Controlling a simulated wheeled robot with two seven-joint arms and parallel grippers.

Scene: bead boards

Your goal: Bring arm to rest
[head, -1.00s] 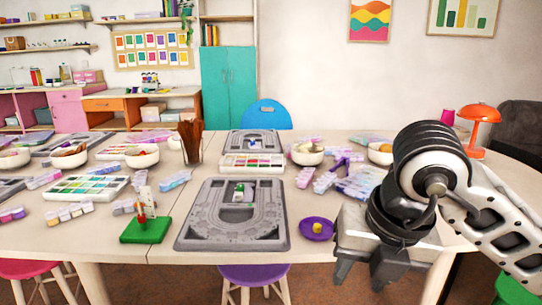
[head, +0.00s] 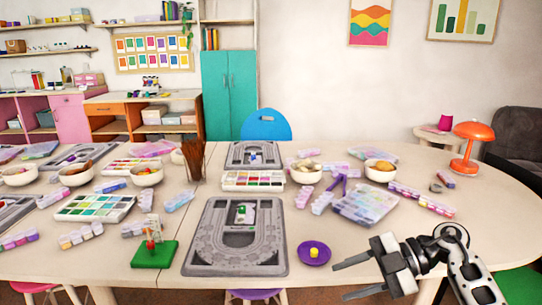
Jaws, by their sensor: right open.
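My right gripper (head: 352,279) is at the lower right of the head view, over the table's front edge. Its two fingers point left and stand apart, with nothing between them. It is to the right of and nearer than a small purple dish (head: 314,252) that holds a yellow bead (head: 314,251). A grey bead board (head: 237,262) lies flat on the table left of the dish, with a small green and white piece (head: 243,214) on it. My left gripper is not in view.
A green base with pegs (head: 154,254) stands left of the board. Clear bead boxes (head: 366,204), bowls (head: 306,177) and a brush holder (head: 194,165) fill the back. An orange lamp (head: 472,140) stands at the far right.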

